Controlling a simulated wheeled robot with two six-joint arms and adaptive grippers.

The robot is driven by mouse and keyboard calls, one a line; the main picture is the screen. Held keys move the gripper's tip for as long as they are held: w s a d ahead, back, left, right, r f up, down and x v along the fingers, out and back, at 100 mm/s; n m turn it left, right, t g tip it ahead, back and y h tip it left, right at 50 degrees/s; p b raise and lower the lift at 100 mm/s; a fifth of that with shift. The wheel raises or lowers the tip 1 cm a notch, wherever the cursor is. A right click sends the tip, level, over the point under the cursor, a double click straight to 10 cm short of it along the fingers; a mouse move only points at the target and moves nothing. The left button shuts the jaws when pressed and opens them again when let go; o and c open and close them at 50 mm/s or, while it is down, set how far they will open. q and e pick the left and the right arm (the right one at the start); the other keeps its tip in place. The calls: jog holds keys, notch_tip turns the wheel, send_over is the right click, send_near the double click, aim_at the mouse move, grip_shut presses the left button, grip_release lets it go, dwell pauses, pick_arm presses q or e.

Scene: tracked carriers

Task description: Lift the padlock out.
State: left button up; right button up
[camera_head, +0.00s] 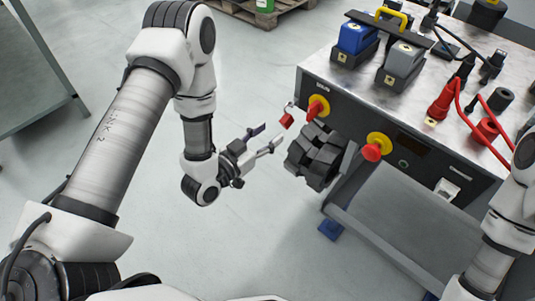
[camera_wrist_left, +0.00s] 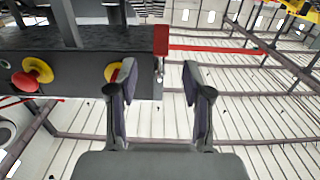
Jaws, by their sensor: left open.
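A small red padlock (camera_head: 286,120) with a thin metal shackle is beside the left red-and-yellow rotary switch (camera_head: 318,107) on the front panel of the workbench cart. I cannot tell whether its shackle passes through the switch. My left gripper (camera_head: 270,137) is open and empty, its fingers pointing toward the padlock and a little short of it. In the left wrist view the red padlock (camera_wrist_left: 161,40) shows just beyond the gap between the open fingertips (camera_wrist_left: 157,78), its shackle on the lower side. My right gripper is out of view.
A second red-and-yellow knob (camera_head: 376,147) is farther right. Blue (camera_head: 354,37) and grey (camera_head: 404,60) connectors and red cables stand on the cart top.

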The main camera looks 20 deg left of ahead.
aim_at(283, 120)
pick_arm(q)
jog(key=x, duration=0.5)
jog(key=r+x, duration=0.1)
jog(key=x, duration=0.1)
jog(key=shift+w+d, duration=0.1)
jog(key=shift+w, duration=0.3)
grip_shut()
